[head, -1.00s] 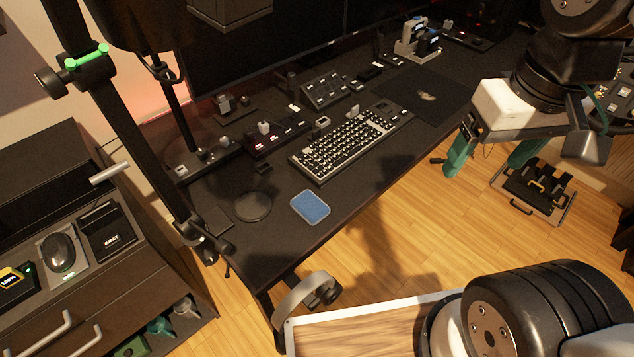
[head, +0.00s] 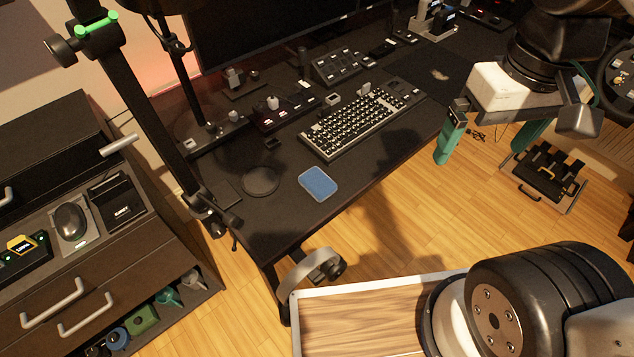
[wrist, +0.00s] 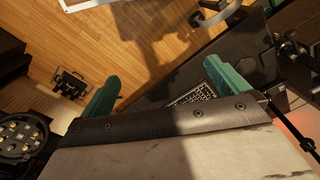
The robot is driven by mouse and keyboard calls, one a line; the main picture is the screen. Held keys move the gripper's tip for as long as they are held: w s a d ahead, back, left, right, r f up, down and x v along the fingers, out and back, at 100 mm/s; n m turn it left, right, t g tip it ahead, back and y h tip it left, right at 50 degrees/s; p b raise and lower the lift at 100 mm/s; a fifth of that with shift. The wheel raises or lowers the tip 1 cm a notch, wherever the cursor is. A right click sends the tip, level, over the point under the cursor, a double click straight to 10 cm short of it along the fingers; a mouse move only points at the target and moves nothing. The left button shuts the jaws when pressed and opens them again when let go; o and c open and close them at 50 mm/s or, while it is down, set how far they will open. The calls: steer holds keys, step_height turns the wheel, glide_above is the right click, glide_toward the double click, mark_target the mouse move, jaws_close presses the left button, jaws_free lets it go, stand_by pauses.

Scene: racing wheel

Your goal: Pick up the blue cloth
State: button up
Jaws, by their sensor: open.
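The blue cloth (head: 318,184) is a small flat rounded square with a light edge. It lies on the black desk (head: 262,222) near its front edge, right of a dark round disc. My gripper (head: 487,142) has teal fingers, spread apart and empty. In the head view it is at the upper right, well to the right of the cloth, and appears to be above the floor beyond the desk's front edge. The wrist view shows both fingers (wrist: 160,85) apart with nothing between them. I cannot make out the cloth in the wrist view.
A keyboard (head: 361,122) lies behind and right of the cloth. The dark disc (head: 261,180) is at its left. A black stand pole (head: 150,115) rises at the desk's left side, beside a drawer cabinet (head: 90,265). Headphones (head: 312,268) hang below the desk's front edge.

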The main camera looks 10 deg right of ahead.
steer(key=w+a+f+g, duration=0.2)
steer(key=w+a+f, duration=0.6)
steer(key=f, duration=0.1)
steer(key=m, duration=0.8)
glide_above(319, 179)
steer(key=s+d, duration=0.2)
steer(key=s, duration=0.2)
steer(key=shift+h, duration=0.4)
steer(key=f, duration=1.3)
steer(key=shift+w+f, duration=0.2)
steer(key=w+m, duration=0.1)
steer(key=w+a+m+t, duration=0.1)
steer(key=shift+w+a+y, duration=0.15)
steer(key=shift+w+y, duration=0.15)
steer(key=shift+w, duration=0.05)
steer(key=shift+w+a+f+m+t, duration=0.15)
steer(key=shift+w+m+t, duration=0.2)
steer(key=shift+m, duration=0.55)
steer(key=f, duration=0.7)
steer(key=shift+w+a+f, duration=0.1)
steer(key=shift+a+f, duration=0.15)
steer(key=shift+f, duration=0.05)
steer(key=shift+c, duration=0.3)
steer(key=c, duration=0.9)
